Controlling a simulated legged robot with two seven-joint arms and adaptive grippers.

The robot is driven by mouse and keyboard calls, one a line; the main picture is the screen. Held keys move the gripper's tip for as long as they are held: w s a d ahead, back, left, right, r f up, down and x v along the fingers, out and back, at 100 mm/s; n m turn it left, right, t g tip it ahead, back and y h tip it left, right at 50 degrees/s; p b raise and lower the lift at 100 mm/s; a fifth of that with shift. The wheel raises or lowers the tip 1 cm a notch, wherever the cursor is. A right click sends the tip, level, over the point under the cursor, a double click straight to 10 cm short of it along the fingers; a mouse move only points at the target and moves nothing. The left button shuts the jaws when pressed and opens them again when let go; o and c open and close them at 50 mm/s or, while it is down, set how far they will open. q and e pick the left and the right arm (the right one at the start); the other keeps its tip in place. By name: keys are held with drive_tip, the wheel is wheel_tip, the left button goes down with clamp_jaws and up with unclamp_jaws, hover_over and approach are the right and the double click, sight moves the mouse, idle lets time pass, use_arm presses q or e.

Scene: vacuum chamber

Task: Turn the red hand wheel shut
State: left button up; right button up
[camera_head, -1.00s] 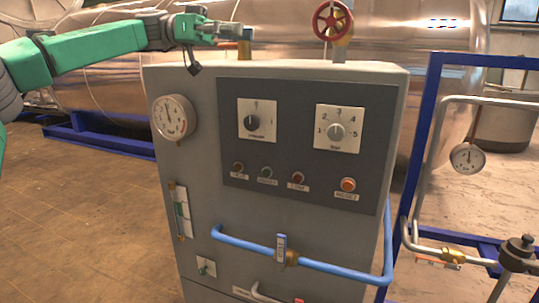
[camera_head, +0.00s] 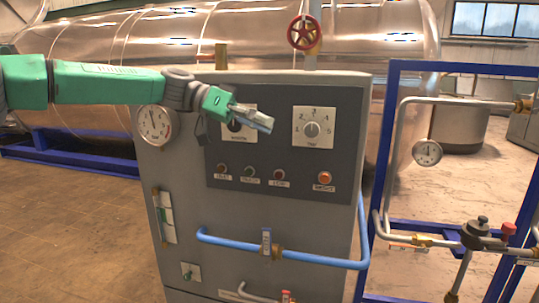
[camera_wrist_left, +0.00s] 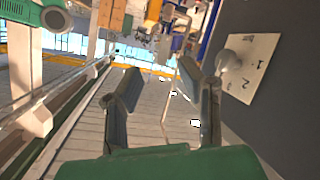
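The red hand wheel (camera_head: 304,32) sits on a brass valve on a vertical pipe behind the top edge of the grey control cabinet (camera_head: 185,225). My left gripper (camera_head: 264,121) is in front of the cabinet's dark panel, below and left of the wheel, and does not touch it. It covers part of the left selector knob plate (camera_head: 238,112). In the left wrist view the two fingers (camera_wrist_left: 160,78) stand apart with nothing between them. The wheel does not show in that view. My right gripper is in neither view.
A pressure gauge (camera_head: 155,125) is on the cabinet's left side. A dial knob (camera_head: 312,130) and several buttons are on the panel. A blue pipe (camera_head: 225,240) juts out below. A blue frame (camera_head: 385,130) with pipes stands right. The large metal tank (camera_head: 400,50) is behind.

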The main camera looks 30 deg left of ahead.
use_arm(q)
drive_tip(key=shift+n+y, duration=0.5)
drive_tip(key=shift+n, duration=0.1)
drive_tip(key=f, duration=0.1)
drive_tip(key=d+f, duration=0.1)
drive_tip(key=f, duration=0.1)
drive_tip(key=d+f, duration=0.1)
drive_tip(key=f, duration=0.1)
drive_tip(key=shift+d+f, duration=0.1)
drive_tip(key=shift+f, duration=0.1)
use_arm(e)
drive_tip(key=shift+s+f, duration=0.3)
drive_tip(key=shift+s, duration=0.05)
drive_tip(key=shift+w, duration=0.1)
use_arm(q)
drive_tip(key=shift+d, duration=0.15)
